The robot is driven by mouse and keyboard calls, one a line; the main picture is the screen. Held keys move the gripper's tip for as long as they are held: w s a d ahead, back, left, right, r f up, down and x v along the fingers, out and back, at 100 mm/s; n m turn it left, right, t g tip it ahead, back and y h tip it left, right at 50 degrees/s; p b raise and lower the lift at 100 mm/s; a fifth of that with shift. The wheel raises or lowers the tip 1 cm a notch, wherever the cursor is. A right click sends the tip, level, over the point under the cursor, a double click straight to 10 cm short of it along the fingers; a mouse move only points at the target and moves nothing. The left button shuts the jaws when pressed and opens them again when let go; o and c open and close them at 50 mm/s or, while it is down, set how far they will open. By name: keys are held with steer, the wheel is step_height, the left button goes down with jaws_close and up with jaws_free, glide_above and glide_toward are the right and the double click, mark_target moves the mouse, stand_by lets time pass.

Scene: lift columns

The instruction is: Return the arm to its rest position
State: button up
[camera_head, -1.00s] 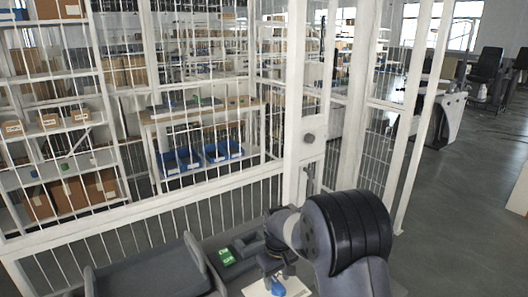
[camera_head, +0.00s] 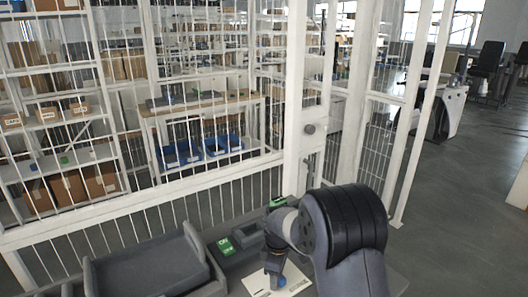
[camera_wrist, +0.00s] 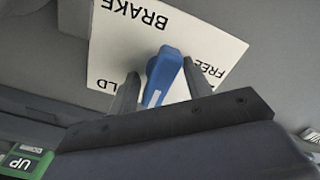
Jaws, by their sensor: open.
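My arm shows at the lower right of the head view, with its dark elbow nearest the camera. My gripper (camera_head: 273,271) points down over a white plate (camera_head: 256,283) on the grey deck. In the wrist view my gripper (camera_wrist: 160,70) is open, with one finger on each side of a blue lever (camera_wrist: 161,72). Whether either finger touches the lever cannot be told. The white plate (camera_wrist: 205,42) carries the words BRAKE, FREE and a partly hidden one ending in LD. The lever's tip also shows in the head view (camera_head: 280,282).
A green label (camera_head: 226,246) lies left of the gripper; it reads UP in the wrist view (camera_wrist: 22,163). A grey tray (camera_head: 190,243) stands at the lower left. A white mesh fence (camera_head: 300,105) rises behind, with shelves beyond. Open floor (camera_head: 465,200) lies right.

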steer(key=shift+n, duration=1.3)
